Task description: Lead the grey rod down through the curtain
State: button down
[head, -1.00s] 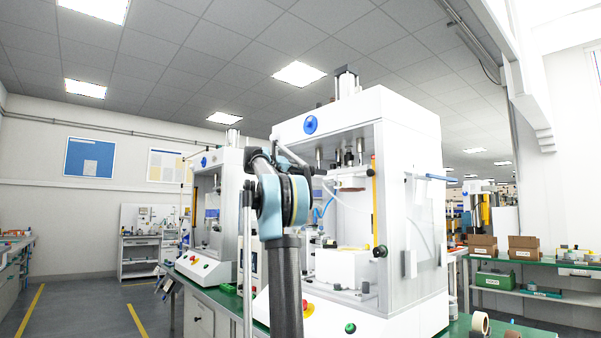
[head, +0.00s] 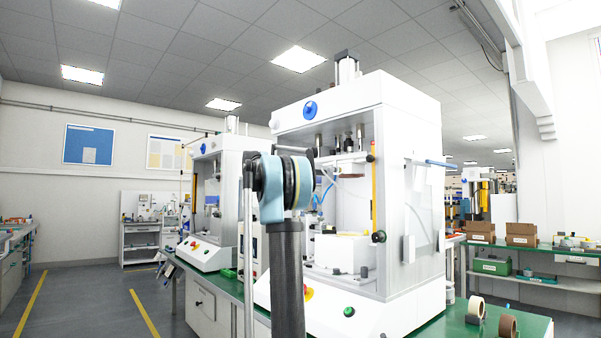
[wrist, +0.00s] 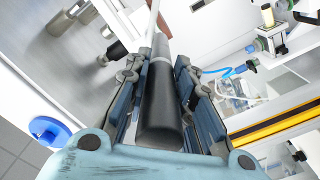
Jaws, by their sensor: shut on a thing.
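The grey rod shows in the wrist view as a thick dark cylinder (wrist: 160,118) with a paler band above it and a thin light end reaching up the picture. My gripper (wrist: 157,85) is shut on its dark part, with a finger on each side. In the head view the gripper and most of the rod are hidden behind my arm's blue joint. The curtain appears to be the yellow post (head: 373,190) at the right of the press opening. It also seems to show in the wrist view as a yellow-and-black bar (wrist: 280,121), apart from the rod.
The white press (head: 408,125) stands on a green bench (head: 455,325), with a blue round knob (head: 310,108) on its hood. The knob also shows in the wrist view (wrist: 48,132). A transparent side panel (head: 424,205) is at its right. Tape rolls (head: 477,307) lie in front.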

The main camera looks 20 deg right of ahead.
jog(key=shift+f, duration=13.85)
jog(key=v, duration=1.4)
